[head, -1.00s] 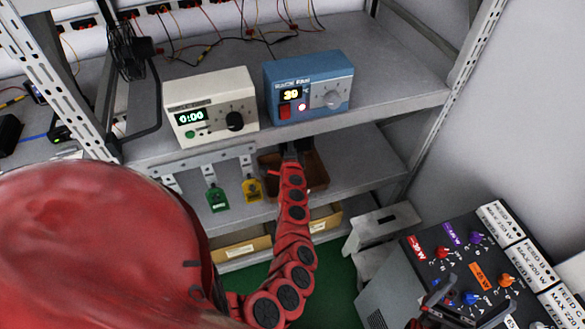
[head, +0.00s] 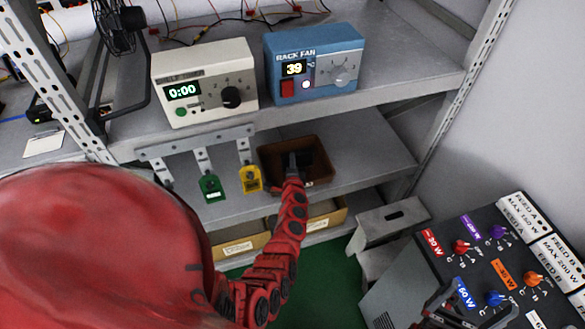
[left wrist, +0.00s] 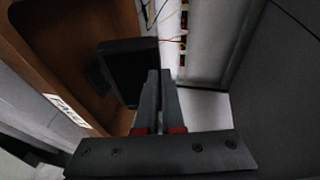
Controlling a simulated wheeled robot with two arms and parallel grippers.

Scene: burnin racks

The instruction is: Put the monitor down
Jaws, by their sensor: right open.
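The monitor is a dark flat-faced block; in the left wrist view the monitor (left wrist: 128,72) is tilted, inside or over a brown bin. In the head view the bin (head: 327,178) sits on the middle shelf, and the dark monitor (head: 312,160) shows only partly in it. My left gripper (head: 292,160) reaches into the bin; in the left wrist view its fingers (left wrist: 159,76) are close together at the monitor's edge and appear shut on it. Whether the monitor touches the bin floor is hidden. My right gripper (head: 462,312) is open at the lower right.
On the upper shelf stand a white timer (head: 205,84) and a blue rack fan unit (head: 314,64). Green (head: 211,188) and yellow (head: 250,179) tags hang left of the bin. A panel with knobs (head: 480,255) stands at the right, beside a grey step stool (head: 392,222).

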